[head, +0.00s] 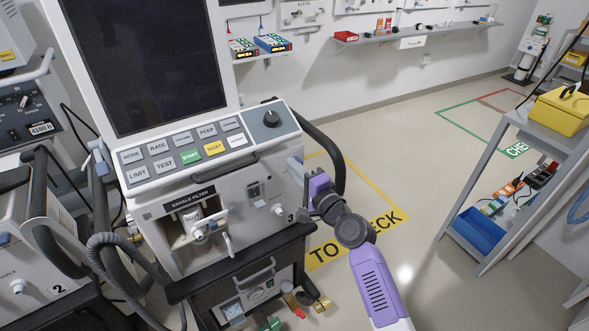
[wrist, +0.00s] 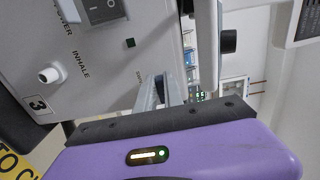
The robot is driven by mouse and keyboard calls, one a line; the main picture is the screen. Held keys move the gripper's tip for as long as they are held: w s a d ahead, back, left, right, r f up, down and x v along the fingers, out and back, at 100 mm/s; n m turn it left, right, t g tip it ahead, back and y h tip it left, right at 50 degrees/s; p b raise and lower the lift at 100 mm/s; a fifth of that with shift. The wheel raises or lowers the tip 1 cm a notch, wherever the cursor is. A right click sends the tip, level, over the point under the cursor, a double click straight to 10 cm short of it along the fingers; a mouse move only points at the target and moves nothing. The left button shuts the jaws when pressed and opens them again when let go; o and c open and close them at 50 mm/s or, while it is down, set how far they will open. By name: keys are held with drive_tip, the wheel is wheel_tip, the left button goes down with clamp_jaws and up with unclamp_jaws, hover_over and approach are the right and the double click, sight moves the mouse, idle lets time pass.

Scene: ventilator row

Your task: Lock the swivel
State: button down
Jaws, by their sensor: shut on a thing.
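Ventilator 3 (head: 262,195) stands at centre left in the head view, with a large dark screen (head: 150,62) above its sloping key panel. My gripper (head: 297,167) is at the right side of this ventilator, just below the key panel. In the wrist view my gripper's fingers (wrist: 163,90) reach in beside the front face marked INHALE (wrist: 85,75). The fingers are close together and shut on a small part at the ventilator's side. That part is mostly hidden by the fingers, so I cannot tell its shape or whether the swivel is locked.
A black drawer unit (head: 262,283) stands under the ventilator. Ventilator 2 (head: 35,255) is close on the left. A grey shelf cart (head: 490,160) with a yellow case (head: 562,108) is at the right. The floor between is clear.

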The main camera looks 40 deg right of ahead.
drive_tip(key=c, duration=1.5)
unclamp_jaws()
drive_tip(key=shift+o, duration=0.2)
drive_tip(key=v, duration=0.8)
drive_tip(key=shift+b, duration=0.3)
